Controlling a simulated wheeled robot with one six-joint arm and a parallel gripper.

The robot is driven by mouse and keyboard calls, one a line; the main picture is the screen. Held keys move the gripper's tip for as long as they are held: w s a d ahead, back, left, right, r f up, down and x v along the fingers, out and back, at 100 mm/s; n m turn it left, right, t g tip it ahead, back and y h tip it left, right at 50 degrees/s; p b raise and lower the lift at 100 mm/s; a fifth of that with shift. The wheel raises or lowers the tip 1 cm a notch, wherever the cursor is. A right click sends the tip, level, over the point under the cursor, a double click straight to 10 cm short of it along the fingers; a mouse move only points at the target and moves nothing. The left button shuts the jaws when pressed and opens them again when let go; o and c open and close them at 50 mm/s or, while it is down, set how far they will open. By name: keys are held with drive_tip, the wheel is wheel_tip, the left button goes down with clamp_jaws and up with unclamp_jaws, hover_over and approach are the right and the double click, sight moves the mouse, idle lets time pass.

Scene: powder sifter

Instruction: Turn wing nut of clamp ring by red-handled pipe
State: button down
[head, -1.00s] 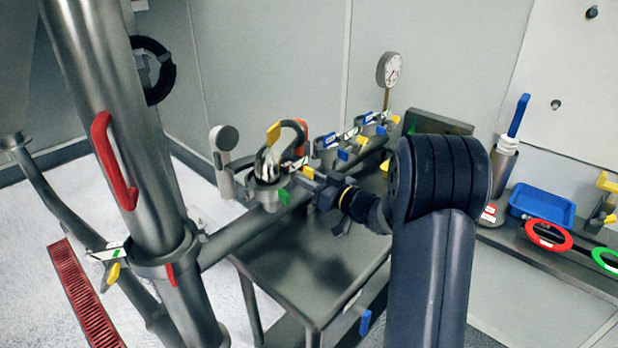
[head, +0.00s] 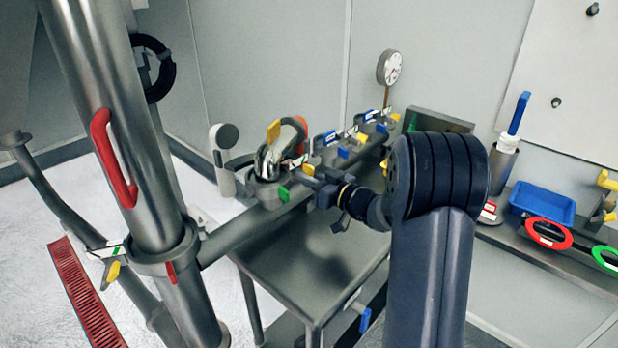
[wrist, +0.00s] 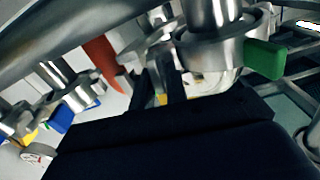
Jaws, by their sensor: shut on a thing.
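My gripper (head: 314,182) is at the clamp ring (head: 262,190) on the horizontal pipe, on its right side. It is shut on the yellow wing nut (head: 308,169). In the wrist view a bit of the yellow wing nut (wrist: 162,98) shows between the dark fingers, which hide most of it. A shiny curved pipe piece with an orange-red handle (head: 301,130) rises above this ring; the handle also shows in the wrist view (wrist: 102,58). A green tab (head: 284,194) sits at the ring's front. Another red handle (head: 112,160) is on the large upright pipe at left.
Several fittings with blue and yellow tabs (head: 343,152) line the pipe behind my gripper. A gauge (head: 389,67) stands at the back. A grey table (head: 310,265) lies below. A blue tray (head: 542,204) and coloured rings are on the right shelf. The upright pipe's lower clamp has a yellow tab (head: 113,272).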

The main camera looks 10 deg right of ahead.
drive_tip(key=n+b, duration=0.4)
drive_tip(key=b, duration=0.1)
drive_tip(key=shift+f, duration=0.25)
drive_tip(key=n+b, duration=0.4)
drive_tip(key=n, duration=0.1)
drive_tip(key=shift+r, duration=0.2)
drive_tip(key=shift+n, duration=0.3)
drive_tip(key=c, duration=1.5)
unclamp_jaws()
drive_tip(key=shift+c, duration=0.2)
drive_tip(key=v, duration=1)
drive_tip(key=shift+s+d, duration=0.2)
drive_tip(key=shift+s, duration=0.15)
